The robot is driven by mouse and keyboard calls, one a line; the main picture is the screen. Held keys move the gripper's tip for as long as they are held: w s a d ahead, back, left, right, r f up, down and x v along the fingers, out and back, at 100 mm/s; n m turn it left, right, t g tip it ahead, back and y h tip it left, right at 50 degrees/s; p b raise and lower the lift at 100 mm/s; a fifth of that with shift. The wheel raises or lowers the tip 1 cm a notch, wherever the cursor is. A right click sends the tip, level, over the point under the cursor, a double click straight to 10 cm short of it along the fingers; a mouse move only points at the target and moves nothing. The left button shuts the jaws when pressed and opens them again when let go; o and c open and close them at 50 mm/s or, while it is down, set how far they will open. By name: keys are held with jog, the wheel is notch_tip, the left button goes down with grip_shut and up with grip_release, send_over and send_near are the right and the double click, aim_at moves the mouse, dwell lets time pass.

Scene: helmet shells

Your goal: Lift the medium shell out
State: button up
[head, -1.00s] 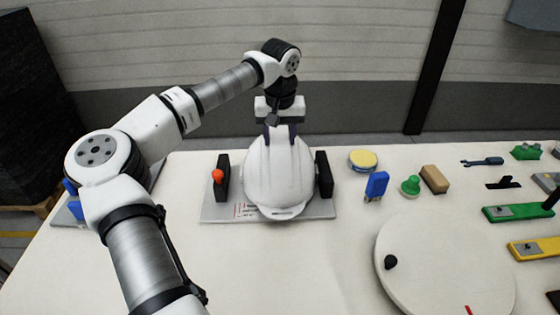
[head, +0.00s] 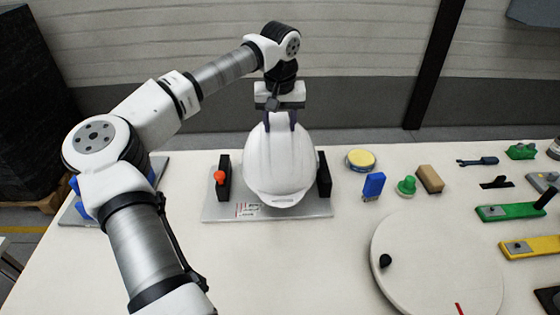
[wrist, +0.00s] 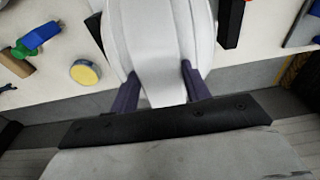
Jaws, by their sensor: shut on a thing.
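The white helmet shell (head: 279,165) is above the grey fixture plate (head: 225,212), between two black side blocks. My gripper (head: 280,122) is over its far end, with its dark fingers closed on the shell's ridge. In the wrist view the shell (wrist: 160,50) sits between the two purple-grey fingers of my gripper (wrist: 158,88). More of the plate's printed label shows below the shell, which appears raised off the plate. The shell's underside is hidden.
The left black block carries an orange knob (head: 219,176); the right black block (head: 324,175) stands close beside the shell. A yellow-topped disc (head: 361,160), a blue block (head: 373,186) and a round white turntable (head: 440,262) lie to the right.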

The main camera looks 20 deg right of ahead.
jog(key=shift+r+p, duration=2.8)
jog(key=shift+r, duration=1)
